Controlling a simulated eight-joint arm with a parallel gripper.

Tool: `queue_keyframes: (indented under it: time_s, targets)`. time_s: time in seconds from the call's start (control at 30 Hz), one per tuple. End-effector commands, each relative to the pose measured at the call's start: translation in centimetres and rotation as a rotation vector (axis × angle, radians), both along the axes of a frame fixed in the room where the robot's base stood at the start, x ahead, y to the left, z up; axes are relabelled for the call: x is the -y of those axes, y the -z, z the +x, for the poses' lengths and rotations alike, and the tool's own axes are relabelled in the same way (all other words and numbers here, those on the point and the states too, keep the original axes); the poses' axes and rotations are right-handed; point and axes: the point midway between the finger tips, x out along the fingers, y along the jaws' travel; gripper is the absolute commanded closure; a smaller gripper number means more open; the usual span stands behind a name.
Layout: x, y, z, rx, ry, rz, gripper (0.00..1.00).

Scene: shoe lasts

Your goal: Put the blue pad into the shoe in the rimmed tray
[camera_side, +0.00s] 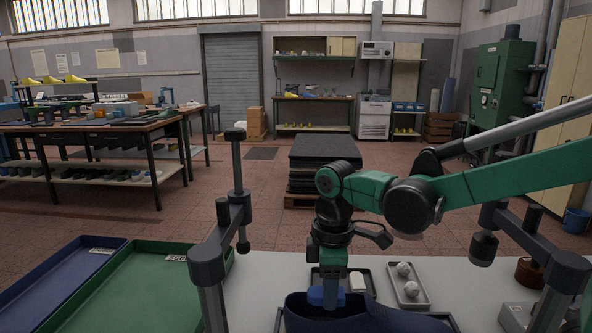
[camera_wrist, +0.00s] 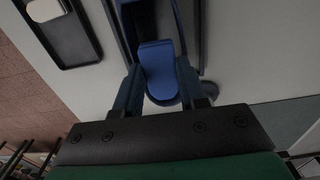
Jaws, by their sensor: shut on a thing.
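My gripper (camera_side: 328,283) points down at the front of the white table and is shut on the blue pad (camera_side: 324,297). In the wrist view the pad (camera_wrist: 158,62) sits between the two fingers, with its rounded end toward the palm. The dark blue shoe (camera_side: 350,318) is directly below, its opening under the gripper. It stands in the dark rimmed tray (camera_side: 456,325), mostly cut off by the frame bottom. The pad is over or at the shoe opening; I cannot tell how far in it is.
A small dark tray with a white block (camera_side: 357,281) and a tray with two white balls (camera_side: 404,268) lie just behind. Metal stands (camera_side: 207,262) rise at left and right. Green (camera_side: 135,290) and blue trays (camera_side: 60,275) lie at the left.

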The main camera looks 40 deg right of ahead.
Motion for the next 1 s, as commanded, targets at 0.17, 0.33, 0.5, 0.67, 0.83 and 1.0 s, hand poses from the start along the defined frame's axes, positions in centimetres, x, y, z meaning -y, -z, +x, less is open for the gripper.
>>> queue_keyframes:
  time_s: [0.17, 0.33, 0.5, 0.67, 0.83, 1.0]
  targets:
    - [0.0, 0.0, 0.0, 0.000, 0.000, 0.000, 1.00]
    - [0.0, 0.0, 0.0, 0.000, 0.000, 0.000, 1.00]
    - [0.0, 0.0, 0.0, 0.000, 0.000, 0.000, 0.39]
    - [0.0, 0.0, 0.0, 0.000, 0.000, 0.000, 0.27]
    - [0.0, 0.0, 0.0, 0.000, 0.000, 0.000, 0.27]
    - [0.0, -1.0, 0.0, 0.000, 0.000, 0.000, 0.27]
